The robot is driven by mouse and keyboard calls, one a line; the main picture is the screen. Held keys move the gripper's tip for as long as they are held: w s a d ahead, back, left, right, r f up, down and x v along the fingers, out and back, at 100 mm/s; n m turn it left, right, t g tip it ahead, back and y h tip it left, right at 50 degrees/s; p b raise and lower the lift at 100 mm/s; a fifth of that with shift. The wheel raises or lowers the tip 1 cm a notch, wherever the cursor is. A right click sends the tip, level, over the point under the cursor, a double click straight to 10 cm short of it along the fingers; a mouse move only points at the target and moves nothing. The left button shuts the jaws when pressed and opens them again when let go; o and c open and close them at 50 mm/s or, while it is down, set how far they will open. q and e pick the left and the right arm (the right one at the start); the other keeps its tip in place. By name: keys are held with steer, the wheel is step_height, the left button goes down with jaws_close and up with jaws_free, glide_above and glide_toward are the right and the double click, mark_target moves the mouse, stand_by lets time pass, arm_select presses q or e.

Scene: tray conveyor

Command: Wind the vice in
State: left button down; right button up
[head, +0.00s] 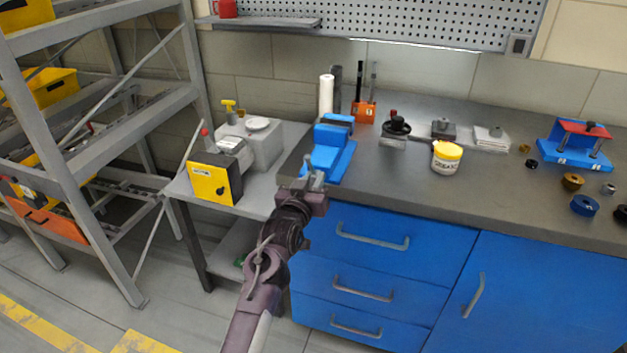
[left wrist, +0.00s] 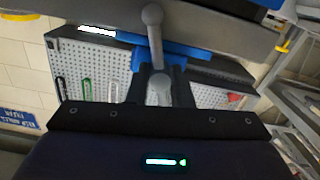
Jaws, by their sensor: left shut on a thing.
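The blue vice (head: 330,150) stands at the left front edge of the grey workbench, left of centre in the head view. My left gripper (head: 313,183) is in front of it, at the bench edge. In the left wrist view the grey handle bar (left wrist: 153,45) of the vice, with a round knob end, runs between the dark fingers of my left gripper (left wrist: 160,80), which is shut on it. Part of the blue vice (left wrist: 185,47) shows behind. The jaw gap is not clear. My right gripper is not in view.
A grease tub (head: 446,156), an orange tool holder (head: 364,111) and a blue press-like fixture (head: 574,145) stand on the bench. A side table holds a grey and yellow machine (head: 215,180). A metal rack (head: 75,170) stands left. Blue drawers (head: 365,255) are below the bench.

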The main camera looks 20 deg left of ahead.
arm_select(q)
steer(key=shift+r+m+p, duration=0.15)
steer(key=shift+m+p, duration=0.3)
steer(key=shift+m, duration=0.35)
steer(key=c, duration=1.6)
jaws_free()
steer(key=shift+c, duration=0.2)
steer(key=o, duration=0.3)
steer(key=shift+o, duration=0.2)
steer(key=s, duration=0.7)
steer(key=shift+s, duration=0.4)
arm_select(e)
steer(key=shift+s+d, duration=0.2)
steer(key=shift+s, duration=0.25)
arm_select(q)
steer(key=shift+a+f, duration=0.1)
steer(key=shift+f, duration=0.15)
